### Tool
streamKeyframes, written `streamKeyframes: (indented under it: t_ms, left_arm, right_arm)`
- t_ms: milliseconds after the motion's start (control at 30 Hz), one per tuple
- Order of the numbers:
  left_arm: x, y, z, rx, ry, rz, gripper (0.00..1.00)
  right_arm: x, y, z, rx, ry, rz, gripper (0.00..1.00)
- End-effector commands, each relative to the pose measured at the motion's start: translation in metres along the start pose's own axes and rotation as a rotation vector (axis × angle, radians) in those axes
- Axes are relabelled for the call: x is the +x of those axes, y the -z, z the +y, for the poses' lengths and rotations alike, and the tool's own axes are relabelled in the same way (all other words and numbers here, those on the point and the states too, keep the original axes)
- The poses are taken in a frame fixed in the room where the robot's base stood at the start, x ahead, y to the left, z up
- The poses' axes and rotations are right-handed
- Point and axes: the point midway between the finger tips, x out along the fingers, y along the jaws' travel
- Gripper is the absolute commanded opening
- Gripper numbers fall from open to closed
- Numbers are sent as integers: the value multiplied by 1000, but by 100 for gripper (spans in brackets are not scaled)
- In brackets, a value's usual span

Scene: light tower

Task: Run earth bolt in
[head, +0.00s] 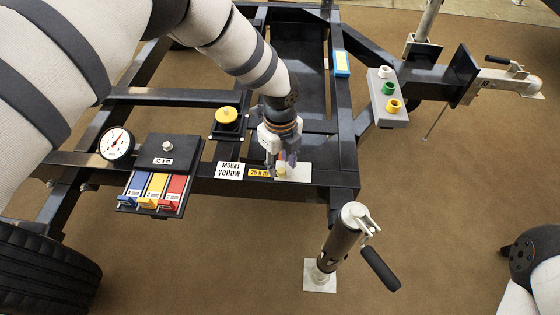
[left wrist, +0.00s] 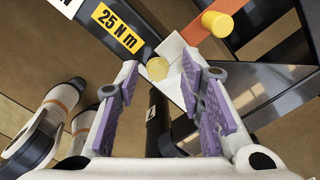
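A small yellow bolt head (head: 281,173), which I take to be the earth bolt, stands at the white plate (head: 298,172) on the frame's front beam, beside the yellow 25 N m label (head: 259,173). In the left wrist view the bolt head (left wrist: 157,69) shows just beyond my fingertips, with the label (left wrist: 118,29) to its upper left. My left gripper (head: 282,164) points down over the bolt. Its purple-padded fingers (left wrist: 158,92) are apart, with a gap between them and nothing held. The bolt's shank is hidden. My right gripper is out of view.
A gauge (head: 116,143) and a box with blue, yellow and red blocks (head: 157,190) stand left. A yellow knob (head: 227,115) is behind. A jack post (head: 342,240) rises at front right. A grey block (head: 387,99) holds white, green and yellow pieces. An orange strip (left wrist: 225,36) carries a yellow cylinder (left wrist: 217,23).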

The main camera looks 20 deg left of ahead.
Motion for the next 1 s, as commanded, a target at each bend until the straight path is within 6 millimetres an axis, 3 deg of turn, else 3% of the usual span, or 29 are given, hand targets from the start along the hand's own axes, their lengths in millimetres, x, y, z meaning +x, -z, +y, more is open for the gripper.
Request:
streamKeyframes:
  t_ms: [267, 700, 833, 1000]
  left_arm:
    - [-3, 0, 1, 0, -3, 1, 36]
    - [-105, 0, 0, 0, -1, 0, 36]
    - [-117, 0, 1, 0, -3, 1, 36]
    - [-119, 0, 1, 0, -3, 1, 36]
  right_arm:
    - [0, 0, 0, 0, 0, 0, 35]
    - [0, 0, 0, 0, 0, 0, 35]
    - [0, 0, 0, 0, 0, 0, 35]
    - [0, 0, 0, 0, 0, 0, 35]
